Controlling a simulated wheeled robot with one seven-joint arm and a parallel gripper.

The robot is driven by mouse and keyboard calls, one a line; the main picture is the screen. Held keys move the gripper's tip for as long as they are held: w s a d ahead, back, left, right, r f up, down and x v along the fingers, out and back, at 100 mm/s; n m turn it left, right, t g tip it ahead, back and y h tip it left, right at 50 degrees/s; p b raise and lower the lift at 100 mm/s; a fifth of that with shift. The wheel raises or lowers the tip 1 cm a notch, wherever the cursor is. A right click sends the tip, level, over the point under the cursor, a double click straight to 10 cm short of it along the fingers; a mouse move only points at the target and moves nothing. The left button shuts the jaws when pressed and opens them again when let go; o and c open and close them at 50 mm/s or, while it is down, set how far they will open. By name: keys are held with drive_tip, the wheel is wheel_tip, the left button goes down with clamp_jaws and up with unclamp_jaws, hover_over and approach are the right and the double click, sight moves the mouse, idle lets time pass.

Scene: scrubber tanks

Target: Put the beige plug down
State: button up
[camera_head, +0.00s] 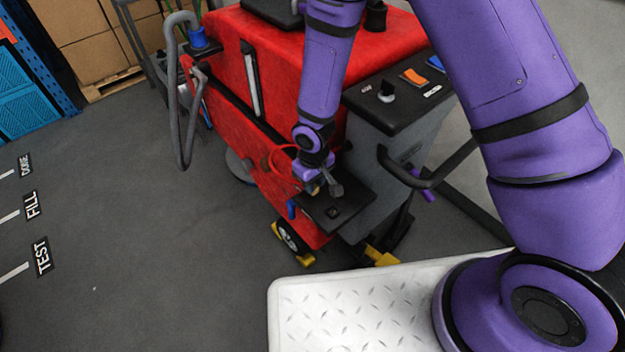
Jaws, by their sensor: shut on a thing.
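My gripper (322,184) hangs at the end of my purple arm, just above a small black shelf (345,212) on the rear of the red scrubber machine. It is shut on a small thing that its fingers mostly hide. A small yellowish-beige bit (313,189) shows at the fingers, which fits the beige plug. I cannot tell whether the plug touches the shelf.
The red scrubber (285,60) carries a black control panel (400,85) and a grey hose (177,110). A black handle (425,180) juts out at right. Open grey floor (150,240) lies left of the machine.

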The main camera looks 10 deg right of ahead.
drive_tip(key=shift+f, duration=0.15)
drive_tip(key=o, duration=0.9)
drive_tip(key=shift+c, duration=0.2)
wheel_tip(320, 180, up, 12)
drive_tip(key=shift+r, duration=0.2)
